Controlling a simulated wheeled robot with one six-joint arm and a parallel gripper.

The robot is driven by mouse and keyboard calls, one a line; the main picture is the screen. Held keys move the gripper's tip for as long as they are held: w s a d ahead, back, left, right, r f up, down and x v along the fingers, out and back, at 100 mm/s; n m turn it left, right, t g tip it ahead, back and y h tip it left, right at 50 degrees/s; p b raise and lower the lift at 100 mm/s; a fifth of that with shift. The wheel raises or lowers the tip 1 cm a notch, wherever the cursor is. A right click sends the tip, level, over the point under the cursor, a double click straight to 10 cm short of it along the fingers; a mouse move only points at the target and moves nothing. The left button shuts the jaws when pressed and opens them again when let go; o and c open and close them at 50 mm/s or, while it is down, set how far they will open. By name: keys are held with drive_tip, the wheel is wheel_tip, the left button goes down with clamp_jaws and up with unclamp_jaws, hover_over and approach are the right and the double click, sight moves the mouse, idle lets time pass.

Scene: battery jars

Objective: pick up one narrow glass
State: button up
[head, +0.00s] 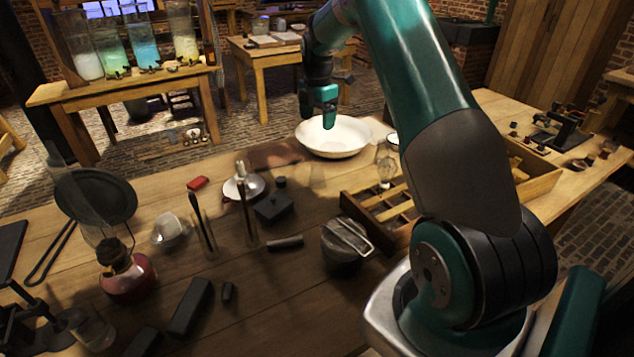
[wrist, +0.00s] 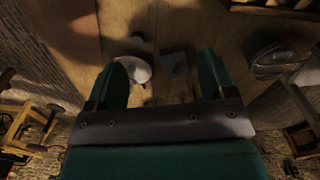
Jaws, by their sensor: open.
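Two narrow glasses stand on the near wooden table in the head view, left of centre. The left narrow glass (head: 209,245) and the right narrow glass (head: 251,238) are clear and hard to make out, each with a dark rod standing in it. My gripper (head: 328,118) is raised above the far side of the table, near the white basin and well behind and to the right of both glasses. In the wrist view my gripper (wrist: 162,82) has its two fingers wide apart with nothing between them. I cannot make out either glass clearly in the wrist view.
Close to the glasses are a white dish (head: 243,187), a dark box (head: 273,208), a glass bowl (head: 169,230) and a red lamp (head: 128,278). A lidded pot (head: 343,243) and a wooden compartment tray (head: 379,209) stand right. The white basin (head: 333,136) is behind.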

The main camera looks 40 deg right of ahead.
sight(318, 168)
wheel_tip(318, 168, down, 12)
drive_tip(key=shift+d+r+p, duration=0.1)
drive_tip(key=shift+p, duration=1.15)
drive_tip(key=shift+d+f+p, duration=0.15)
drive_tip(key=shift+f+p, duration=0.85)
drive_tip(key=shift+f, duration=1.75)
drive_tip(key=c, duration=1.1)
drive_tip(key=shift+w+r, duration=0.1)
drive_tip(key=shift+c, duration=0.2)
